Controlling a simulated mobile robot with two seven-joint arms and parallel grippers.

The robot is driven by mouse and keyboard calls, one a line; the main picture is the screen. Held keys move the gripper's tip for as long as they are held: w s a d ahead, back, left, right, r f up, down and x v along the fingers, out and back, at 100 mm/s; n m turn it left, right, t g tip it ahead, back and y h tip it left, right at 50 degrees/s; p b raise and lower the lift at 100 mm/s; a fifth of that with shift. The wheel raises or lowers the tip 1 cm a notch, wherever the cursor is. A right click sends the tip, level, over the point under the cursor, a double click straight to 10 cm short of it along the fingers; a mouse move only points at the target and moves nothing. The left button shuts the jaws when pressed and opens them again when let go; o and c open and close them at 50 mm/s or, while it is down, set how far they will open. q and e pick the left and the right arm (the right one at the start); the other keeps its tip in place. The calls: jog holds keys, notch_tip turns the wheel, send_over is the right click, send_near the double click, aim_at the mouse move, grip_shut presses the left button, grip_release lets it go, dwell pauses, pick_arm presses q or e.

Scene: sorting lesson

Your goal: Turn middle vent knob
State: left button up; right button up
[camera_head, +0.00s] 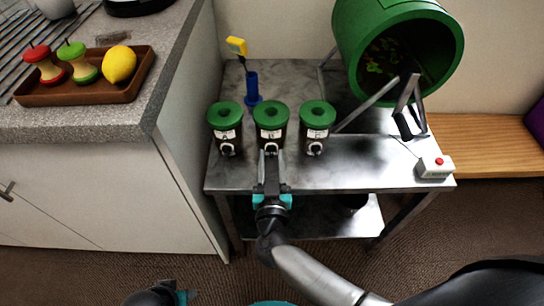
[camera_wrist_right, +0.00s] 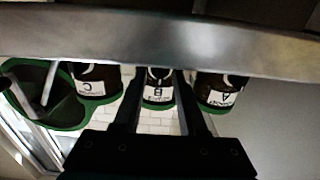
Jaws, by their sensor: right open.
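Three dark canisters with green lids stand in a row on a metal table (camera_head: 372,166). The middle canister (camera_head: 271,118) has a white label that reads B in the wrist view (camera_wrist_right: 158,93). Its vent knob (camera_wrist_right: 158,73) is low on its front. My right gripper (camera_head: 271,155) is in front of the middle canister at knob height. Its fingers (camera_wrist_right: 158,82) are open, one on each side of the knob in the wrist view; I cannot tell whether they touch it. Only a dark, teal-marked part of my left arm shows at the bottom edge; its jaws cannot be made out.
Canister A (camera_head: 226,120) and canister C (camera_head: 317,120) stand close on either side. Behind are a blue holder (camera_head: 253,90) with a yellow-topped tool and a large green drum (camera_head: 350,45). A white box with a red button (camera_head: 435,167) sits at the right. A counter is at left.

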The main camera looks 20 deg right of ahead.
jog(key=shift+c, duration=0.2)
grip_shut()
